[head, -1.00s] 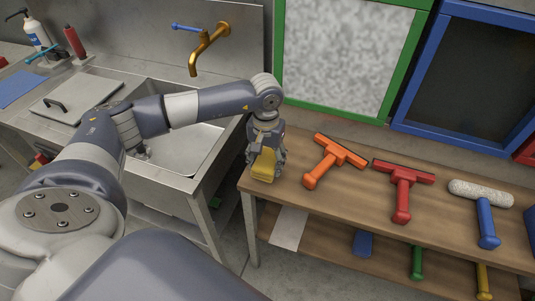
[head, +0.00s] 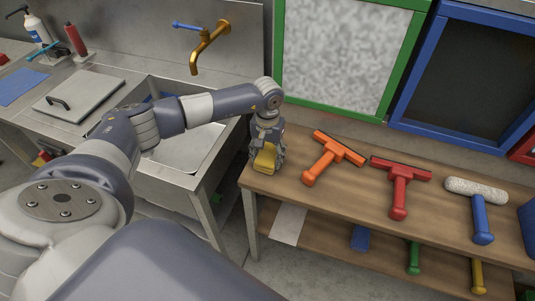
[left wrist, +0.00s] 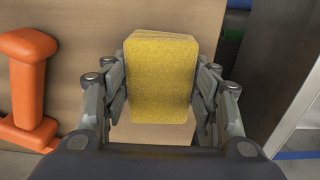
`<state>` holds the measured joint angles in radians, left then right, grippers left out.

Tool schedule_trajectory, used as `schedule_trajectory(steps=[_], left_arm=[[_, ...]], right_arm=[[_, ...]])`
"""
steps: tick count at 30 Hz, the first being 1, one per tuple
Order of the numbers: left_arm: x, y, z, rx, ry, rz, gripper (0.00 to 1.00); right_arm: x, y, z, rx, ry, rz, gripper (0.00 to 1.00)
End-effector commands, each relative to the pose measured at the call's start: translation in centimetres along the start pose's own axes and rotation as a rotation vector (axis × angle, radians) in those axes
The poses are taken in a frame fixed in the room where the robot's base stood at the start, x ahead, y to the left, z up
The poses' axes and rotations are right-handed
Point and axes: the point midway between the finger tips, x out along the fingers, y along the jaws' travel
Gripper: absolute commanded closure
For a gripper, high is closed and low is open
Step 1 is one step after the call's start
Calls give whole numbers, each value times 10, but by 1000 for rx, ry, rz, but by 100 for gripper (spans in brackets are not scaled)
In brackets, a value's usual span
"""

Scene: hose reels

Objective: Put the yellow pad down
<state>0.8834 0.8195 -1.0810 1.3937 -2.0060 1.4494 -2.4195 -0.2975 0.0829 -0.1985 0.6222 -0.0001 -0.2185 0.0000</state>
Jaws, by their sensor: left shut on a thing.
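The yellow pad (head: 265,158) is at the left end of the wooden bench's top (head: 350,205). My left gripper (head: 266,150) points down and is shut on it. In the left wrist view the yellow pad (left wrist: 161,80) sits between the two fingers of my left gripper (left wrist: 161,95), over the pale wood. Whether its underside touches the bench top cannot be told. My right gripper is not in view.
An orange squeegee (head: 325,160) lies just right of the pad, then a red squeegee (head: 400,185) and a blue-handled roller (head: 480,210). A steel sink (head: 185,160) stands to the left, with a gap between it and the bench. Framed panels (head: 345,60) stand behind.

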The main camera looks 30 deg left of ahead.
Motion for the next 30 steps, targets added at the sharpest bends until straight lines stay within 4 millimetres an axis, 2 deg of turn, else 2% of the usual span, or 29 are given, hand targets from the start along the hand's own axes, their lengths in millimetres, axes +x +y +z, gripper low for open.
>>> schedule_trajectory(steps=[2, 3, 6, 16, 21, 27, 30], left_arm=[[3, 0, 0, 0, 0, 0, 68], [3, 0, 0, 0, 0, 0, 43], [2, 0, 0, 0, 0, 0, 26], [2, 0, 0, -1, 0, 0, 26], [1, 1, 1, 0, -2, 2, 26], [-35, -4, -3, 1, 8, 2, 26], [-60, -5, -3, 0, 5, 1, 26]], right_arm=[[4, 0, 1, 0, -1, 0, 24], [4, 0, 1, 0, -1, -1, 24], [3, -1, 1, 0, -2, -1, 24], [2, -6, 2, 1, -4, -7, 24], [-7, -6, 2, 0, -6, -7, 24], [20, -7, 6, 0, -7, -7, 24], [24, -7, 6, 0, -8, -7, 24]])
